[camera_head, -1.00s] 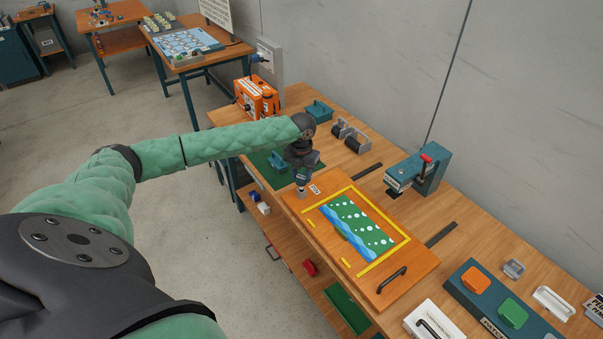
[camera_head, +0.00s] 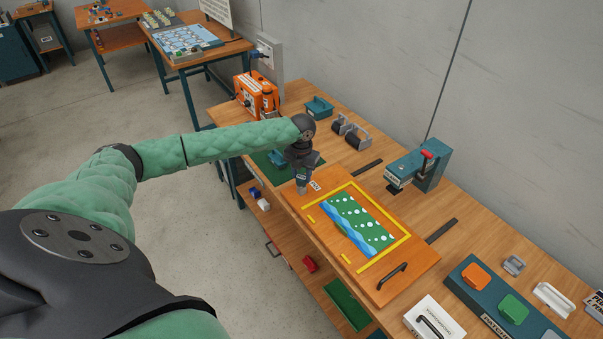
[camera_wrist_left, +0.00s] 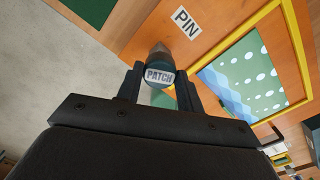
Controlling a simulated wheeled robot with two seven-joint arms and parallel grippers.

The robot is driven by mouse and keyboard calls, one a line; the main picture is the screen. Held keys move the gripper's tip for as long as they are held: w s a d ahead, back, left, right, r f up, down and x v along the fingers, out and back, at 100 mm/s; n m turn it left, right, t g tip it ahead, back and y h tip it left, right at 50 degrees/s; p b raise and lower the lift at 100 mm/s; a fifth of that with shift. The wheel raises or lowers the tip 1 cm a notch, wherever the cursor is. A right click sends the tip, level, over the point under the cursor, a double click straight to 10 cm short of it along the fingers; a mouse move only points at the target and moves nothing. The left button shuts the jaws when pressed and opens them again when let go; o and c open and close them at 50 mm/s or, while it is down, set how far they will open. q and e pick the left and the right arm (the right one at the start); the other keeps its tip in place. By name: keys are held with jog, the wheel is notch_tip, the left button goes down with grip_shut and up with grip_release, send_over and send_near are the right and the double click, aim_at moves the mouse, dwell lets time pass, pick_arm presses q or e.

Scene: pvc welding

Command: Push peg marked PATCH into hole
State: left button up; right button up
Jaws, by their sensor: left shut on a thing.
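The peg marked PATCH (camera_wrist_left: 160,76) shows its grey labelled end between the fingers in the left wrist view. My left gripper (camera_head: 302,186) is shut on it and points down at the left end of the orange board (camera_head: 411,283). A PIN label (camera_head: 315,186) lies on the board beside the gripper, and it also shows in the left wrist view (camera_wrist_left: 186,19). The hole is hidden under the peg and gripper; I cannot tell how deep the peg sits. My right gripper is not in view.
A yellow frame (camera_head: 397,247) surrounds a green and blue sheet (camera_head: 358,226) on the board. A black handle (camera_head: 392,276) stands at the board's near end. A teal press with a red lever (camera_head: 427,165) stands behind. An orange machine (camera_head: 257,95) is at the far end.

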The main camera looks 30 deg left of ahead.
pick_arm(q)
jog(key=shift+f, duration=0.7)
jog(key=o, duration=1.2)
jog(key=shift+c, duration=0.2)
